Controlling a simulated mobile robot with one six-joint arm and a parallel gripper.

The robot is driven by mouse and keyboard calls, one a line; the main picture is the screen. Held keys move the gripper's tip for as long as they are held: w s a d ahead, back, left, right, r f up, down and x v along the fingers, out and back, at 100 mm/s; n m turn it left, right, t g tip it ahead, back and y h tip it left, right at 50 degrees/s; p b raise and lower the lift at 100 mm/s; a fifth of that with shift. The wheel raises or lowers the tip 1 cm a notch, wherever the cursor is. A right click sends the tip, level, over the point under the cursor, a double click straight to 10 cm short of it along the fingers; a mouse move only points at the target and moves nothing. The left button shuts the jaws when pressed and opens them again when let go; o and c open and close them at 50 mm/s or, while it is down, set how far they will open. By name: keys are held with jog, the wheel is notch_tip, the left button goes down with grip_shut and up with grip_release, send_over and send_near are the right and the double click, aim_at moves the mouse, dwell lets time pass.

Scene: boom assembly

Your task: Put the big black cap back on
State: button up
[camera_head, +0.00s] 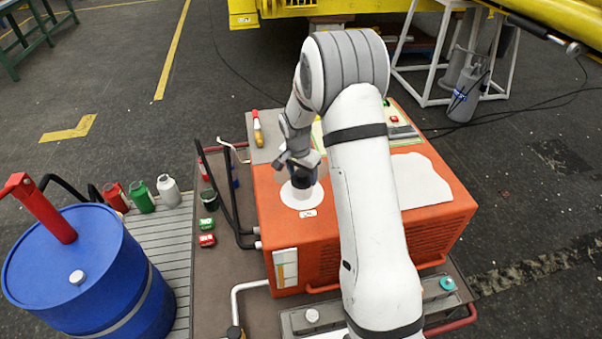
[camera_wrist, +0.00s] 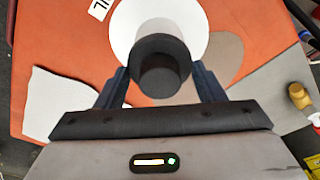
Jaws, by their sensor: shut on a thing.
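The big black cap (camera_head: 303,178) is between the fingers of my gripper (camera_head: 300,164), over the orange machine (camera_head: 350,236). In the wrist view the black cap (camera_wrist: 162,62) sits between the two dark fingers of my gripper (camera_wrist: 162,82). A white filler neck (camera_head: 302,192) stands beneath the cap on a round white patch (camera_head: 289,198). The neck (camera_wrist: 165,22) also shows directly beyond the cap in the wrist view. Cap and neck look in line; whether they touch I cannot tell. The cap's underside is hidden.
A blue drum (camera_head: 82,268) stands at the left. Black hoses (camera_head: 225,195) run along the machine's left side.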

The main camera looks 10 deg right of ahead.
aim_at(299, 176)
jog(key=shift+f, duration=0.2)
jog(key=o, duration=0.8)
jog(key=shift+c, duration=0.2)
jog(key=shift+r, duration=0.1)
notch_tip(299, 176, up, 11)
jog(key=s+a+p, duration=0.1)
jog(key=p, duration=0.3)
jog(key=shift+a+p, duration=0.15)
jog(key=shift+p, duration=0.2)
jog(key=shift+s, duration=0.1)
jog(key=s+d+r+n, duration=0.1)
jog(key=s+r+n, duration=0.3)
jog(key=s+r, duration=0.8)
jog(key=s+r+n+t, duration=0.1)
jog(key=s+r+n, duration=0.1)
jog(key=s, duration=0.7)
jog(key=s+r+n+t+y, duration=0.1)
jog(key=s+r+n, duration=0.1)
jog(key=s, duration=0.7)
jog(key=shift+s+r+n, duration=0.15)
jog(key=shift+s+n, duration=0.2)
jog(key=shift+n, duration=0.15)
